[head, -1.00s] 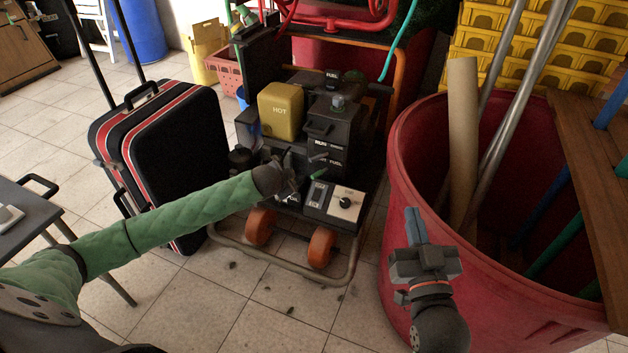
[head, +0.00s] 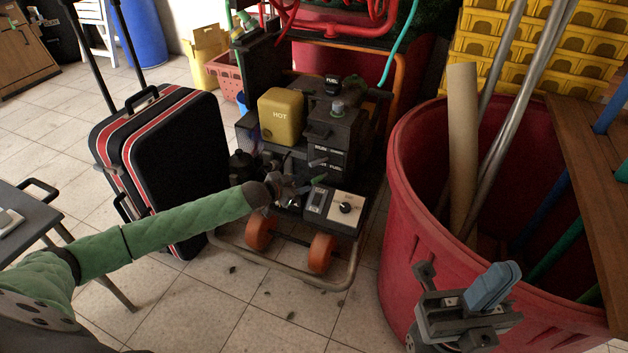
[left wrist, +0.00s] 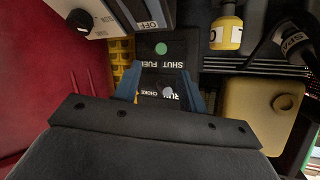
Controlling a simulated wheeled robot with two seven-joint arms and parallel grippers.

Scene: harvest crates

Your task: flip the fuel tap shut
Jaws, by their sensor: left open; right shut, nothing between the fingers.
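The fuel tap shows as a green lever (head: 318,180) on the front of the black engine unit (head: 325,128). In the left wrist view its green end (left wrist: 161,48) sits on a black panel by the upside-down words SHUT and FUEL. My left gripper (head: 290,189) is just left of the tap in the head view. In the left wrist view its open blue fingers (left wrist: 160,92) frame the RUN/CHOKE label and a small grey knob (left wrist: 167,92), with the green end beyond the tips. My right gripper (head: 490,286) is shut and empty, in front of the red tub.
A switch box with a black dial (head: 346,207) is right of my left gripper. A yellow HOT cover (head: 281,115) is above it. The red tub (head: 415,190) with poles stands right. A black suitcase (head: 175,160) stands left. Floor in front is clear.

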